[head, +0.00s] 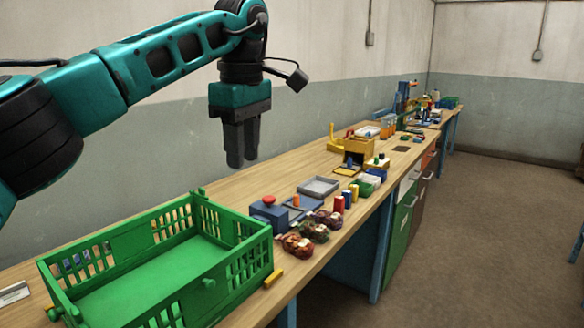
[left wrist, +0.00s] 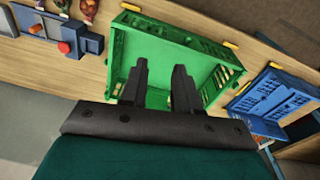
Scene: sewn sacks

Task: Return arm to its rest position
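My left gripper (head: 242,163) hangs pointing down above the wooden workbench, behind and above the right end of the green crate (head: 172,277). In the left wrist view, my left gripper (left wrist: 160,68) shows two dark fingers with a clear gap between them and nothing held. The green crate (left wrist: 212,52) lies beyond the fingers in that view, apart from them. The crate looks empty inside. My right gripper is in neither view.
Several small filled net sacks (head: 298,244) lie at the bench's front edge, right of the crate. A blue box with a red knob (head: 268,212) and a grey tray (head: 318,186) stand near them. A blue crate (left wrist: 270,100) shows in the left wrist view. Air around the gripper is clear.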

